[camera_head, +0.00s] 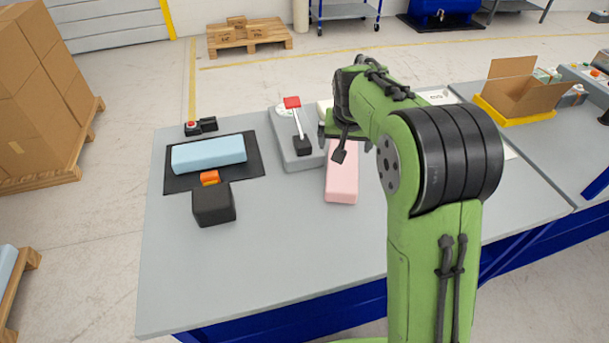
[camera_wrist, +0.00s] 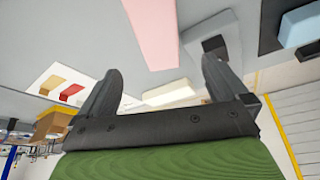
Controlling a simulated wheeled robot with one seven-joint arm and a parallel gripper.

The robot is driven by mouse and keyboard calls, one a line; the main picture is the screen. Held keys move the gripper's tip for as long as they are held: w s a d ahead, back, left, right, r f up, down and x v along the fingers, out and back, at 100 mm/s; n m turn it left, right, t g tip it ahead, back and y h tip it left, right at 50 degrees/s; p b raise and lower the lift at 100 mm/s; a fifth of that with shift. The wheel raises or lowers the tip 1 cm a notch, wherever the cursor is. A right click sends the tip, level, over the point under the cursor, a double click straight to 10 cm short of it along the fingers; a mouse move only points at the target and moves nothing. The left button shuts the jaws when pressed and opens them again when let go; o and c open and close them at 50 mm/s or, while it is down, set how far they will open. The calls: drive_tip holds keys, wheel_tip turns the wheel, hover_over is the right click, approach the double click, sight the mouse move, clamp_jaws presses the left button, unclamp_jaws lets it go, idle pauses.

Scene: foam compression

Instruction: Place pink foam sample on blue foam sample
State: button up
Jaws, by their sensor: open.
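The pink foam sample (camera_head: 342,186) lies flat on the grey table, its far end hidden behind my gripper. The light blue foam sample (camera_head: 208,154) lies on a dark mat (camera_head: 256,166) at the table's left. My gripper (camera_head: 331,143) is open and empty near the pink sample's far end. In the wrist view, my gripper's fingers (camera_wrist: 161,66) stand wide apart, with the pink sample (camera_wrist: 152,28) showing between and beyond them. The blue sample (camera_wrist: 301,24) is at that view's upper right. I cannot tell the exact height of the fingers above the pink sample.
A grey device (camera_head: 300,158) with a red-topped lever stands between the samples. An orange block (camera_head: 209,177) and a black cube (camera_head: 213,204) sit in front of the blue sample. A red-button box (camera_head: 201,126) is behind it. The front middle of the table is clear.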

sight(342, 170)
drive_tip(key=x, duration=0.5)
drive_tip(key=b+x, duration=0.1)
drive_tip(key=x, duration=1)
drive_tip(key=shift+d, duration=0.3)
drive_tip(key=shift+s+r, duration=0.1)
drive_tip(key=shift+r, duration=0.05)
drive_tip(key=shift+c, duration=0.2)
drive_tip(key=c, duration=0.7)
wheel_tip(342, 170, up, 10)
drive_tip(key=shift+p, duration=0.5)
drive_tip(key=shift+c, duration=0.2)
